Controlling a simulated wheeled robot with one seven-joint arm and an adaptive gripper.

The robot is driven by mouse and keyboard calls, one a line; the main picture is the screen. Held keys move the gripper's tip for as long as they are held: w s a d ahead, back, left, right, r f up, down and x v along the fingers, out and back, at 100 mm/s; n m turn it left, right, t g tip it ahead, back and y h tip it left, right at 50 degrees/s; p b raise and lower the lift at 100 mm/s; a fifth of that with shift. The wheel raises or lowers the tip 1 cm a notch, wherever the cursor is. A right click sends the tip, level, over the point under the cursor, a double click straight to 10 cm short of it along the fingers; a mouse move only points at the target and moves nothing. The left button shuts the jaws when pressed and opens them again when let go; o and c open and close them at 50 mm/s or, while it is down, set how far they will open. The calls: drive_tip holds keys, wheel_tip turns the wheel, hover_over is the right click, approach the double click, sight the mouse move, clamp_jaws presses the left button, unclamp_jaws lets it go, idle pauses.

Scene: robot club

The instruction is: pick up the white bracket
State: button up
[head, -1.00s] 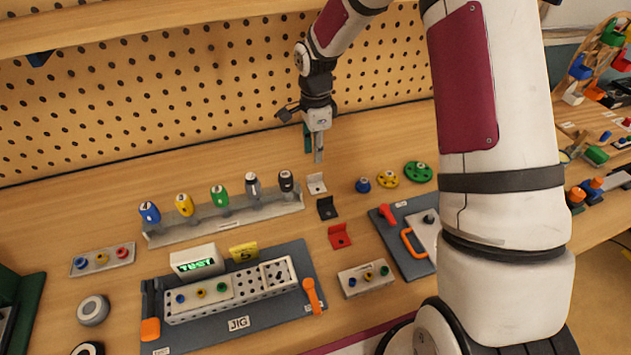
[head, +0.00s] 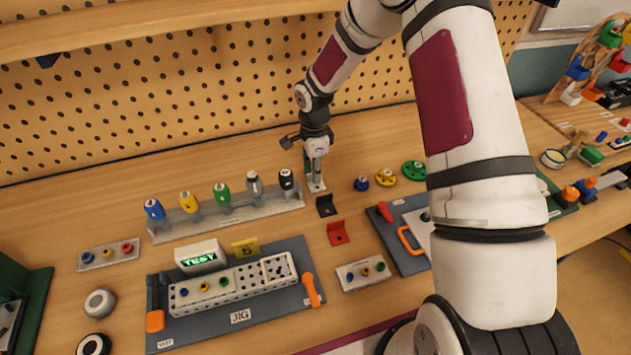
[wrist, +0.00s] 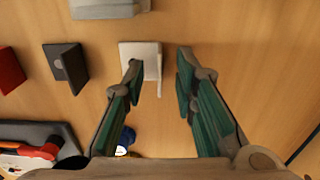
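The white bracket (head: 317,187) lies on the wooden bench, behind the black and red brackets. It also shows in the wrist view (wrist: 146,52), with a flat plate and an upright flange on its right side. My gripper (head: 315,176) points down just over it in the head view. In the wrist view my gripper (wrist: 160,72) is open. The left finger overlaps the bracket's plate, the right finger is over bare wood, and the flange shows between them. I cannot tell whether a finger touches the bracket. Part of it is hidden behind the fingers.
A black bracket (head: 326,206) and a red bracket (head: 338,233) lie in front. A rack of coloured screwdrivers (head: 221,217) stands close on the left. Small blue, yellow and green wheels (head: 386,177) lie to the right. The pegboard (head: 150,100) rises behind.

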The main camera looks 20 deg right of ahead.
clamp_jaws()
